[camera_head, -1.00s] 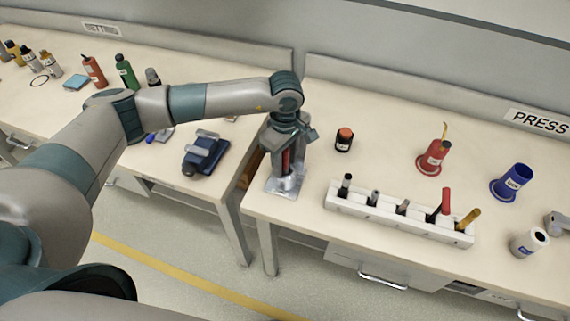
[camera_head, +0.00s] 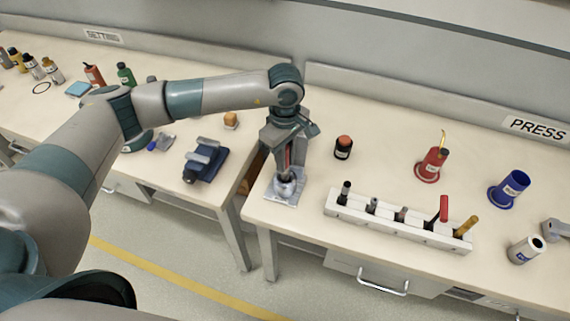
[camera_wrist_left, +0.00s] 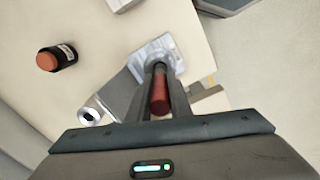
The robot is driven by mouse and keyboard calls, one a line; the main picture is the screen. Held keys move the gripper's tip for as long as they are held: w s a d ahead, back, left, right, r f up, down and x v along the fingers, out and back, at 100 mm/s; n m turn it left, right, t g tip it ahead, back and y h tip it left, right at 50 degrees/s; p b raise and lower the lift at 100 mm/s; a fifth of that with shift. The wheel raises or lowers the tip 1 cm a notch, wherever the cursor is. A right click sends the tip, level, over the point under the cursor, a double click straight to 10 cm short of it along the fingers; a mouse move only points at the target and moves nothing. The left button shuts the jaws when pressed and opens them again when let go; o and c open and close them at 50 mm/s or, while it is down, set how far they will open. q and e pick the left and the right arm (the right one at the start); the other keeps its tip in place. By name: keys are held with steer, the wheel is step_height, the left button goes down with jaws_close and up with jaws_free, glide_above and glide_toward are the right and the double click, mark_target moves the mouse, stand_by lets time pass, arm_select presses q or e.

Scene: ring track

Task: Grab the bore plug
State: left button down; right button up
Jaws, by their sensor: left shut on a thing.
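My left gripper (camera_head: 286,170) is over the near left corner of the right-hand bench and points down. It is shut on a red cylindrical handle, which I take to be the bore plug (camera_wrist_left: 160,92). The wrist view shows the red handle between the two fingers, with a darker end beyond it. Below is a shiny metal fixture with a square base plate (camera_head: 279,199) and a rounded part on it. The fingers hide part of the plug, and I cannot tell whether its lower end touches the fixture.
A white rack (camera_head: 390,219) with several upright tools stands to the right. Behind it are a black jar with an orange top (camera_head: 343,147), a red holder (camera_head: 431,166) and a blue cup (camera_head: 509,189). A blue vise-like device (camera_head: 206,161) is on the left bench, across a gap.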

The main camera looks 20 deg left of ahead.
arm_select(q)
step_height(320, 180, up, 6)
steer(key=shift+f+p, duration=0.1)
steer(key=shift+p, duration=0.4)
steer(key=shift+s, duration=0.1)
